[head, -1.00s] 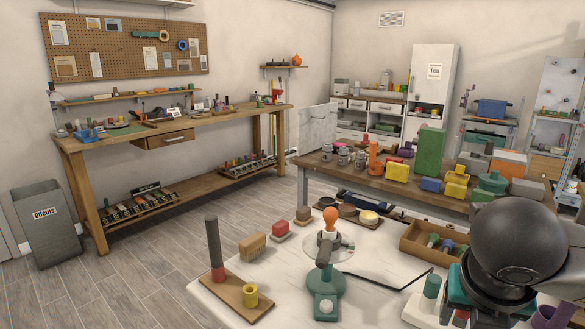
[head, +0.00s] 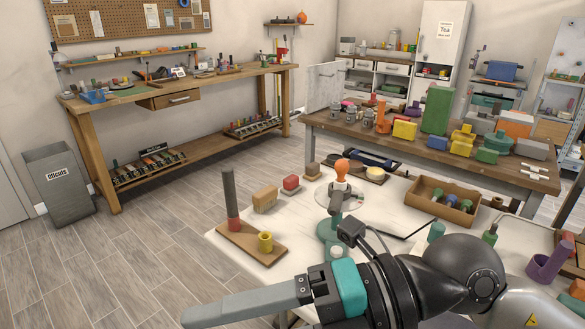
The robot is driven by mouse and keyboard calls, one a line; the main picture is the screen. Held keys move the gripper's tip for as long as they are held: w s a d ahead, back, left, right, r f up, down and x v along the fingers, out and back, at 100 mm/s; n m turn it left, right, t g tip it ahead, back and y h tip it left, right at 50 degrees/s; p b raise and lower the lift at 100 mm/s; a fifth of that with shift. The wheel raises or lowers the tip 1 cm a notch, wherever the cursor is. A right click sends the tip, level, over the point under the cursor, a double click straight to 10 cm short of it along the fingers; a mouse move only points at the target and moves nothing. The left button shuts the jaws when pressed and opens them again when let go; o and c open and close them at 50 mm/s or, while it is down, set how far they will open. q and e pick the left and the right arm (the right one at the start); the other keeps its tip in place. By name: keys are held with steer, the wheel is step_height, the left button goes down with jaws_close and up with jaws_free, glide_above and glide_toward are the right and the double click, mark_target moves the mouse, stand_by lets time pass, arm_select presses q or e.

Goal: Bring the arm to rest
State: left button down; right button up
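My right arm comes in from the lower right, across the front of the white table (head: 225,243). Its gripper (head: 215,312) points left along the bottom edge of the view, with a long grey finger reaching past the table's front edge. The picture's bottom edge cuts it off, and I cannot tell whether the fingers are apart. I see no object held in the visible part. My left gripper is not in view.
The arm covers part of a green stand (head: 328,228) with an orange bulb (head: 342,170). A wooden base (head: 265,250) with a grey-and-red post and a yellow cup stands left of it. A wooden tray (head: 425,208) lies behind the arm.

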step_height(320, 180, up, 7)
steer(key=w+m+t+y, duration=0.1)
steer(key=m+y, duration=0.1)
steer(key=y, duration=0.3)
steer(key=w+d+r+m+t+h, duration=0.15)
steer(key=w+d+m+t, duration=0.3)
steer(key=m+t, duration=0.5)
steer(key=w+d+r+m+t+h, duration=0.1)
steer(key=w+d+r+m+t, duration=0.2)
steer(key=w+m+t, duration=0.45)
steer(key=w+d+f+m+h, duration=0.2)
steer(key=d+f+m+h, duration=0.4)
steer(key=f+m+h, duration=0.3)
steer(key=w+d+f+m+h, duration=0.1)
steer(key=d+f+m+h, duration=0.55)
steer(key=f+h, duration=0.4)
steer(key=s+d+f+m+g+y, duration=0.1)
steer(key=s+d+f+g+y, duration=0.1)
steer(key=s+f+g, duration=1.4)
steer(key=s+f+t, duration=0.1)
steer(key=s+f, duration=0.1)
steer(key=f, duration=1.1)
steer(key=s+f+t, duration=0.1)
steer(key=s+f, duration=0.1)
steer(key=f, duration=1.2)
steer(key=s+d+f, duration=0.3)
steer(key=s+f, duration=1.1)
steer(key=shift+s+d+g, duration=0.15)
steer(key=shift+d+g, duration=0.2)
steer(key=shift+g, duration=0.05)
